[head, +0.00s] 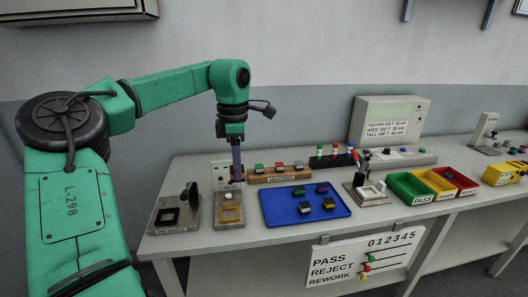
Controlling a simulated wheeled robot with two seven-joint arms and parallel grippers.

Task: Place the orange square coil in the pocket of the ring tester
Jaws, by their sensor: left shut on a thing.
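My left gripper (237,181) points straight down over the back of a small grey fixture with a yellowish square pocket (230,214), which I take to be the ring tester. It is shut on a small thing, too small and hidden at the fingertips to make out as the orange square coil. A white labelled panel (221,170) stands behind the fingers and is partly covered by them. I cannot tell if the held thing touches the fixture. My right gripper is not in view.
A fixture with a dark square opening (170,216) stands close on the left. A blue tray (276,222) with several small coils lies on the right, before a wooden masters block (262,178). Green (402,190), yellow and red bins stand farther right.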

